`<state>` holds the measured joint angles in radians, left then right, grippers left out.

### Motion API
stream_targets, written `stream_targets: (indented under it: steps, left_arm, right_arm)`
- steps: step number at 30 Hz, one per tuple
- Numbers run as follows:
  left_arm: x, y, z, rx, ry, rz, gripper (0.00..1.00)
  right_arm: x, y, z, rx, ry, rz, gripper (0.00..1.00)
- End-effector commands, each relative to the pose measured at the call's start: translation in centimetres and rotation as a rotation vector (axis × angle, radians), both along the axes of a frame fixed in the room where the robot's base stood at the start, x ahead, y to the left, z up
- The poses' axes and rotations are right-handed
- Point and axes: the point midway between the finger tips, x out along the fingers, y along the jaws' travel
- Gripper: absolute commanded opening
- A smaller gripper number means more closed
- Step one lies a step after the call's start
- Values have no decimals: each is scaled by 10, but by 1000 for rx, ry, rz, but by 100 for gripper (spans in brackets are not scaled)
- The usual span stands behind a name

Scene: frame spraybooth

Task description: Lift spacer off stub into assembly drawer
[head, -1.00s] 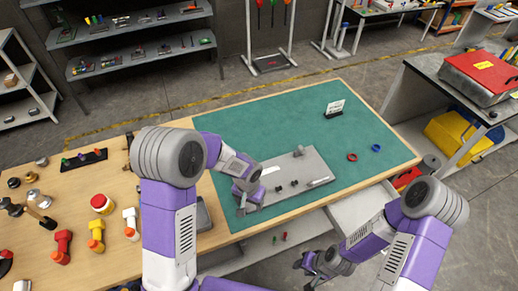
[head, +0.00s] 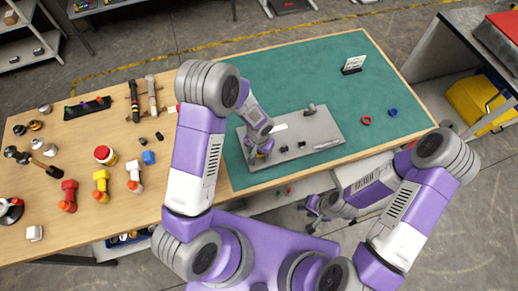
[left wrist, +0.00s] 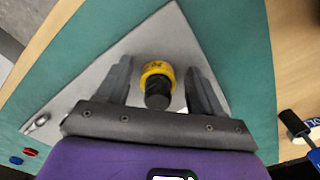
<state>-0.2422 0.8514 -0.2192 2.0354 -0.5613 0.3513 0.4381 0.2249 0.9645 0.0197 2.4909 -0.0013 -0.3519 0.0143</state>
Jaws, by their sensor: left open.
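The yellow ring-shaped spacer (left wrist: 157,70) sits around a black stub (left wrist: 158,92) in the left wrist view. The stub stands on a grey plate (head: 318,128), which lies on the green mat. My left gripper (head: 260,157) is over the plate's left end. Its fingers are open on either side of the spacer, with a gap visible on both sides (left wrist: 159,70). In the head view the gripper mostly hides the spacer. My right gripper (head: 313,212) hangs in front of the bench; its opening is unclear. The pale drawer (head: 320,182) at the bench front is largely hidden by my right arm.
The plate also carries other dark stubs and a grey peg (head: 310,109). Tools and several dumbbell-shaped items crowd the wooden left side.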

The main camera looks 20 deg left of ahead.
Motion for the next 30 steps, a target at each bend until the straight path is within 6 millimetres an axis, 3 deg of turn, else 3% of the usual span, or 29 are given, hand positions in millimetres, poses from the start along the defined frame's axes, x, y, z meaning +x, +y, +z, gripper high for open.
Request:
stream_targets:
  steps: [5, 17, 30]
  left_arm:
    - [0, 0, 0, 0, -1, 1, 66]
    - [0, 0, 0, 0, -1, 1, 7]
    - [0, 0, 13, 0, -1, 1, 7]
  right_arm:
    - [0, 0, 0, 0, 0, 0, 38]
    - [0, 0, 0, 0, -1, 0, 38]
    - [0, 0, 8, 0, 0, 0, 38]
